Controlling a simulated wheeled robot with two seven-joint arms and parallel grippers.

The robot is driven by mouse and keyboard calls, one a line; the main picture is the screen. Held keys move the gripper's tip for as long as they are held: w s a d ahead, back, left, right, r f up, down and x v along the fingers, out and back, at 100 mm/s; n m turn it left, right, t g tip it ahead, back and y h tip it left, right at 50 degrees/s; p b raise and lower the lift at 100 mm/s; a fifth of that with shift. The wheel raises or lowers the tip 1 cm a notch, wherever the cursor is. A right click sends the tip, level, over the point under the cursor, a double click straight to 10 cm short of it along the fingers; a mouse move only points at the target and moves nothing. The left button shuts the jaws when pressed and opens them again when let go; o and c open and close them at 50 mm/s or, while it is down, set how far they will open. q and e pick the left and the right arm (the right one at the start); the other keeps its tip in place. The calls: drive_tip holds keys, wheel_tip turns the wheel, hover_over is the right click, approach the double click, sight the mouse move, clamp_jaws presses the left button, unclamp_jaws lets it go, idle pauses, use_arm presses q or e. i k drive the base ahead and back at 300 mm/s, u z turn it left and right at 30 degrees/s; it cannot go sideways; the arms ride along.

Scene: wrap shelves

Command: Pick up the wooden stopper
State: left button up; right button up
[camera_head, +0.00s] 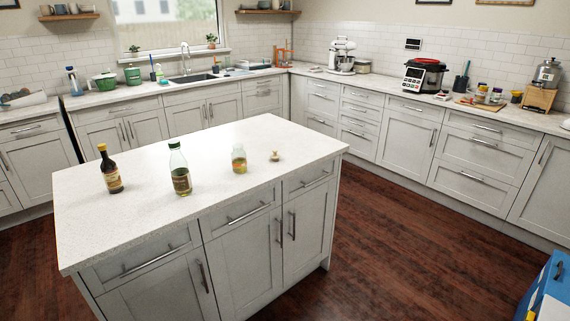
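A small light-brown wooden stopper (275,156) sits on the white top of the kitchen island (215,150), near its right end. It stands to the right of a small jar with yellowish contents (239,159). It looks apart from the jar, with bare counter around it. Neither of my grippers shows in the head view.
Wooden floor (400,250) lies open right of the island. A blue object (548,285) is at the lower right.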

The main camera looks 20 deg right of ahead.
sight(274, 156)
drive_tip(key=z, duration=0.55)
drive_tip(key=i, duration=0.7)
drive_tip(key=z, duration=0.5)
